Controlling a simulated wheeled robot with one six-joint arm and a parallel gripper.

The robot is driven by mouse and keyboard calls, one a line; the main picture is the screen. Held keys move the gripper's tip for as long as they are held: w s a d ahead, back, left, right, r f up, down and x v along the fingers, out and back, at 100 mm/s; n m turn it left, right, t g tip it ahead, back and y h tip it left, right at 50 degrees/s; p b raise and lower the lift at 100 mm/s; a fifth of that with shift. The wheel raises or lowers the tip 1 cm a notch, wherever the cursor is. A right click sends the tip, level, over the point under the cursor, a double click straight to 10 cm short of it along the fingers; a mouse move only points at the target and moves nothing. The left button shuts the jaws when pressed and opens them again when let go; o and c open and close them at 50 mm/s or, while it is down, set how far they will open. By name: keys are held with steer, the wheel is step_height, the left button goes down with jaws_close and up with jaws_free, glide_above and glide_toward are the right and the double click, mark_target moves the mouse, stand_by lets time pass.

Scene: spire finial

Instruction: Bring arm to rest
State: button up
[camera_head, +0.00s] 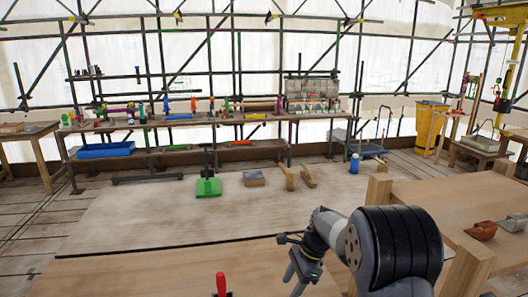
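My arm reaches in from the lower right of the head view, its thick dark joint nearest the camera. My gripper (297,277) is at the bottom middle, small, dark and pointing downward over the near wooden surface. No object shows clearly between its fingers. Whether the fingers are apart or together is too small to tell. Part of the arm is hidden behind its own large joint.
A red-handled tool (221,285) stands left of my gripper.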

steer(key=shift+x, duration=2.7)
steer(key=shift+s+d, duration=0.1)
